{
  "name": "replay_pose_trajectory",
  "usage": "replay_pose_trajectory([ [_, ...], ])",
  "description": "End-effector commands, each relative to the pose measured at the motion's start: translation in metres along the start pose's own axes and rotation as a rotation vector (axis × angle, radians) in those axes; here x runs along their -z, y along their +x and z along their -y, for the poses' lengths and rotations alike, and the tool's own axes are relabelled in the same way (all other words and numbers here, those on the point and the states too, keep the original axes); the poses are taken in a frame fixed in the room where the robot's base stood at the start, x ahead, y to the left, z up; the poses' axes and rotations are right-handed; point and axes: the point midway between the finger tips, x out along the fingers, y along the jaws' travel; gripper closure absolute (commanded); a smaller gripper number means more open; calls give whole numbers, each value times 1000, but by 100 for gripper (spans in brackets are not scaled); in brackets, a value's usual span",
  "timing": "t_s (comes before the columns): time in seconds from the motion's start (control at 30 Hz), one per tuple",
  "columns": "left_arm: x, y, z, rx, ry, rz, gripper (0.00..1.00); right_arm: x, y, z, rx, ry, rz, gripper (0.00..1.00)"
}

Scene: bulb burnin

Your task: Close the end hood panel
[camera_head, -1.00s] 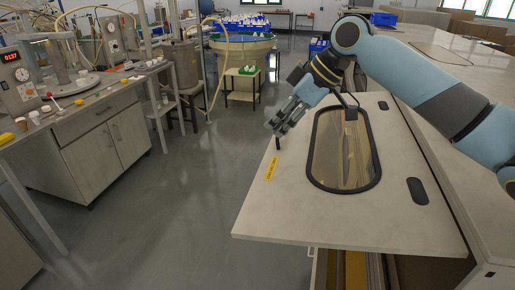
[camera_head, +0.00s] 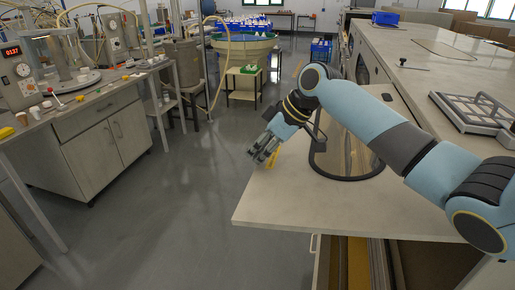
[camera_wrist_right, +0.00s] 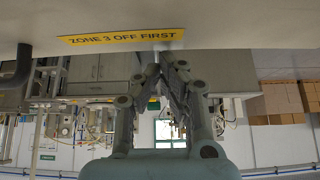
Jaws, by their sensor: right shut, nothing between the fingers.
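The end hood panel (camera_head: 290,205) is a pale flat board that stands out level from the long machine on the right. It has a dark-framed oval window (camera_head: 338,160), partly covered by my right arm. My right gripper (camera_head: 262,158) is shut and empty at the panel's left edge, near its yellow label (camera_head: 273,158). In the right wrist view the panel's pale face (camera_wrist_right: 230,15) fills the top, with the label "ZONE 3 OFF FIRST" (camera_wrist_right: 118,39) just beyond the fingertips (camera_wrist_right: 170,58). I cannot tell whether they touch the panel. My left gripper is out of view.
A wire-framed tray (camera_head: 472,112) lies on the machine top. A workbench (camera_head: 95,115) with instruments stands at the left. The grey floor (camera_head: 180,215) between bench and panel is clear.

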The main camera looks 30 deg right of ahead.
Motion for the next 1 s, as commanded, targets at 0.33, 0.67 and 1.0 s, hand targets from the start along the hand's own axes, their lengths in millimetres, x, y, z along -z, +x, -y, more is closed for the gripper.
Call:
replay_pose_trajectory([
  [0.33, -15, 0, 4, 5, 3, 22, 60, -1, 0, 0, 0, 0, 0, 100],
  [0.67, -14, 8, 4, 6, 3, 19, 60, -18, 22, 1, 2, 2, 63, 100],
  [1.0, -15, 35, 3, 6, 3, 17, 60, -97, 87, 2, 5, 3, 320, 100],
])
